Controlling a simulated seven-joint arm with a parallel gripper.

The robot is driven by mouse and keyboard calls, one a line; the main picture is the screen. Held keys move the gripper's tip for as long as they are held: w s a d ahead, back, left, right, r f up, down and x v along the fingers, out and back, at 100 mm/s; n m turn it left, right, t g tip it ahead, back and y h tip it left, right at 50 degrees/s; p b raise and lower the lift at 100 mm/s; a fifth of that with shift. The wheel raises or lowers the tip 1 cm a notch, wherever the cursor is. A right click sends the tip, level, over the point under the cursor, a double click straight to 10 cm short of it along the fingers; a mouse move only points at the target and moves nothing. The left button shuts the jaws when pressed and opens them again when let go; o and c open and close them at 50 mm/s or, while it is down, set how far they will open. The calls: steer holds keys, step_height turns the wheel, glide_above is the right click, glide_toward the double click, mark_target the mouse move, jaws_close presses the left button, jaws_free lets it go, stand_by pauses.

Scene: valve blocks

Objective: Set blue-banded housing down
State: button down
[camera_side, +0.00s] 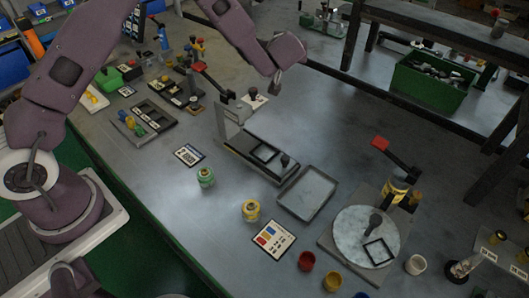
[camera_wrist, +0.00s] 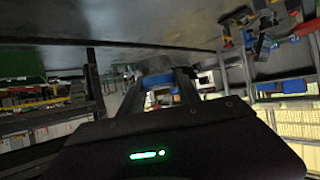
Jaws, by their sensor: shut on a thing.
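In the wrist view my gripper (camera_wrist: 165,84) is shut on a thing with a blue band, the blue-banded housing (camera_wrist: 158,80). The fingers and the dark hand hide part of it. In the side view my gripper (camera_side: 277,79) is small and dark, high over the back of the table, and the housing cannot be made out there. A green-banded housing (camera_side: 205,178) and a yellow-banded housing (camera_side: 251,211) stand upright on the table. A shallow grey tray (camera_side: 324,204) lies right of them, with its floor bare.
A press stand (camera_side: 232,121) with a red lever is left of the tray. A round plate (camera_side: 347,220) with a square frame and a red-handled clamp (camera_side: 395,155) stands right. A colour card (camera_side: 272,240) and red (camera_side: 306,262), yellow (camera_side: 332,282) and white (camera_side: 415,265) cups are in front.

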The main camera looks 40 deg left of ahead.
mark_target(265, 153)
steer(key=s+d+f+n+g+y, duration=0.2)
steer(key=s+d+f+n+g, duration=0.15)
steer(key=s, duration=0.35)
steer(key=s+d+f+n+g+y, duration=0.2)
steer(key=s+d+f+n+g, duration=0.15)
steer(key=s, duration=0.35)
steer(key=shift+t, duration=0.3)
steer(key=f, duration=0.7)
steer(key=d+f, duration=0.1)
steer(key=f, duration=0.2)
steer(key=shift+s+f, duration=0.2)
steer(key=c, duration=0.9)
jaws_free()
steer(key=shift+f, duration=0.15)
steer(key=shift+o, duration=0.2)
